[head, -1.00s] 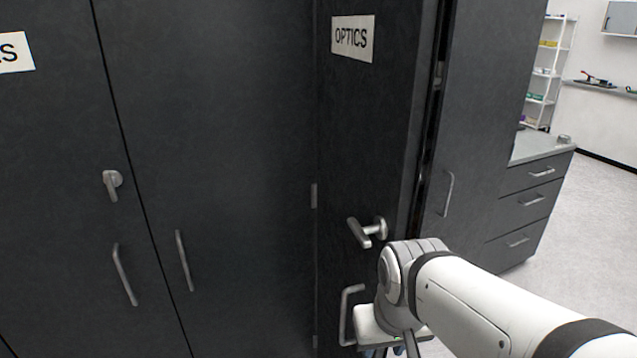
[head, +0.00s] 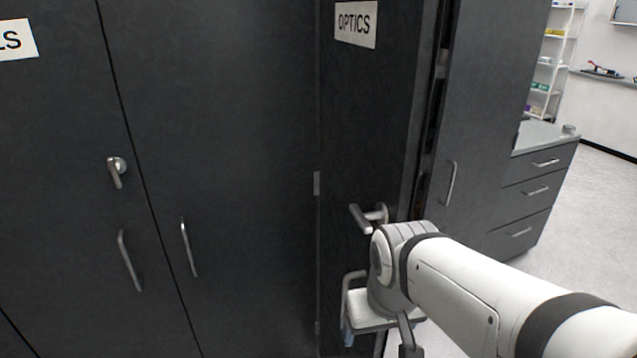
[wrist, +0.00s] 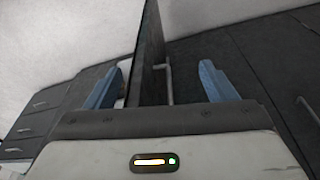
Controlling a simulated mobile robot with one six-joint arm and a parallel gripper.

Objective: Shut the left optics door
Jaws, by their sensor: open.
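The left optics door (head: 365,120) is dark grey, bears an OPTICS label (head: 356,24) and stands ajar. A dark gap shows along its right edge. It has a turned lever (head: 368,217) and, below, a bar handle (head: 347,290) partly hidden by my wrist. My gripper (wrist: 160,85) is open, with its blue fingers set apart. In the wrist view a door panel (wrist: 150,50), seen edge-on, and a bar handle (wrist: 168,82) show between the fingers. Contact cannot be told. In the head view my wrist hides most of the gripper.
The neighbouring optics door (head: 480,110) with its own handle (head: 449,183) stands to the right. Closed dark cabinet doors (head: 210,120) fill the left. A drawer unit (head: 535,190) and open floor (head: 600,215) lie at the right.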

